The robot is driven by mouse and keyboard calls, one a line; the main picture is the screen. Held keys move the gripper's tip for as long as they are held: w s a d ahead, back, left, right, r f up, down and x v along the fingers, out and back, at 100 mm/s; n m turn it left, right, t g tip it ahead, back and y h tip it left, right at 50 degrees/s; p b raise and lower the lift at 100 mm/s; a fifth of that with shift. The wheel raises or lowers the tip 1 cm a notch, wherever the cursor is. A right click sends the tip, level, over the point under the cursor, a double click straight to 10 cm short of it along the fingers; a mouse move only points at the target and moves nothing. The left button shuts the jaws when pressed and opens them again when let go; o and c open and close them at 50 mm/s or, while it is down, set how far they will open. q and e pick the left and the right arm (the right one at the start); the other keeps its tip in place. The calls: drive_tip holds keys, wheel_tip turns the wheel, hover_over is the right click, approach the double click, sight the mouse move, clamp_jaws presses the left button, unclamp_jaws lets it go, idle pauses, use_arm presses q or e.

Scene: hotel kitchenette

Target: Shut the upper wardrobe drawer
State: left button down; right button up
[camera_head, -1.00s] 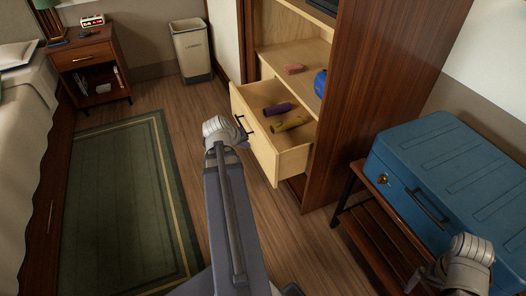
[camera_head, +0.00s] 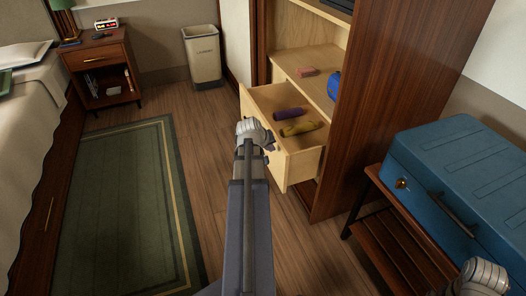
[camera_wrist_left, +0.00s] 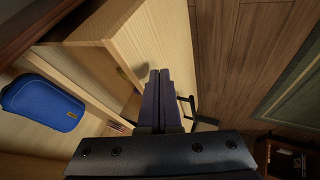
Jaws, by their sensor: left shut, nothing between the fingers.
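The upper wardrobe drawer (camera_head: 303,165) is pulled out of the wardrobe in the head view. A purple item (camera_head: 289,114) and a yellow item (camera_head: 300,128) lie in it. My left gripper (camera_head: 254,128) is in front of the drawer front and overlaps it, covering most of its handle. In the left wrist view my left gripper (camera_wrist_left: 158,75) is shut and empty, pointing along the pale wooden drawer panel (camera_wrist_left: 155,35), with the dark handle (camera_wrist_left: 187,106) beside the fingers. Contact with the drawer cannot be told. My right gripper (camera_head: 482,278) is at the lower right; its fingers are not clear.
A blue bag (camera_head: 334,85) and a pink item (camera_head: 307,71) sit on the shelf above the drawer. A blue suitcase (camera_head: 462,165) rests on a wooden rack (camera_head: 400,245) at right. A bin (camera_head: 202,55) and nightstand (camera_head: 100,62) stand behind. Floor beside the rug (camera_head: 125,215) is clear.

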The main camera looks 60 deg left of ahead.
use_arm(q)
drive_tip(key=shift+w+d, duration=0.1)
drive_tip(key=shift+w, duration=0.35)
drive_tip(key=w+d, duration=0.3)
drive_tip(key=w, duration=1.1)
drive_tip(key=shift+w+d, duration=0.25)
drive_tip(key=shift+s, duration=0.1)
